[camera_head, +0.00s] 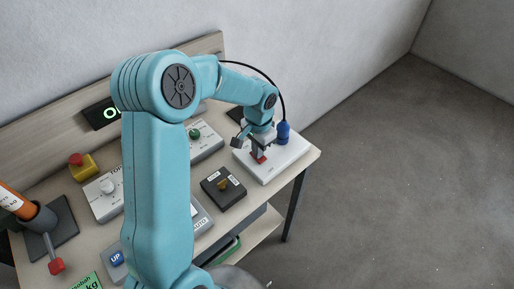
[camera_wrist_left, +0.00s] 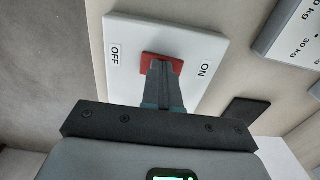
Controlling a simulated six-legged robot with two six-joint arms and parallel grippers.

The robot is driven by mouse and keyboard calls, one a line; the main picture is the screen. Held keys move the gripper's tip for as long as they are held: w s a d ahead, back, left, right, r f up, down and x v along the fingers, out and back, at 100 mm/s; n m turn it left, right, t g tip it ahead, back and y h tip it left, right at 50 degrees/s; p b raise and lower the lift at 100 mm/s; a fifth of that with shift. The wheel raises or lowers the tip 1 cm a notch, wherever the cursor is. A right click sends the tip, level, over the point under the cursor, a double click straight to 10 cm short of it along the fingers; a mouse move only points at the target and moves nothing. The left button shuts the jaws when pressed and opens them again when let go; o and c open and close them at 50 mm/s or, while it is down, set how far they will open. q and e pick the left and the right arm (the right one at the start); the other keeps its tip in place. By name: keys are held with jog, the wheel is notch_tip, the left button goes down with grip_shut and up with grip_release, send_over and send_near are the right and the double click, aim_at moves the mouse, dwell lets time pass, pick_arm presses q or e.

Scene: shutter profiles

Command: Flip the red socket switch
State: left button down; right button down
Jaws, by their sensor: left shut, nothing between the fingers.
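The red socket switch (camera_head: 260,158) sits on a white socket plate (camera_head: 274,166) at the right end of the bench. In the left wrist view the red switch (camera_wrist_left: 148,60) lies between the labels OFF and ON on the white plate (camera_wrist_left: 200,90). My left gripper (camera_head: 258,152) is shut and empty, right over the switch. In the left wrist view its closed fingertips (camera_wrist_left: 160,68) cover part of the red switch. I cannot tell whether they touch it. My right gripper does not show.
A blue plug (camera_head: 283,131) with a black cable stands at the plate's back edge. A black box with a knob (camera_head: 223,187) lies left of the plate. The bench's right edge is close to the plate.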

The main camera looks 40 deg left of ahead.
pick_arm(q)
notch_tip(320, 180, up, 16)
jog(key=shift+r+b, duration=0.2)
jog(key=shift+b, duration=0.15)
dwell(0.8)
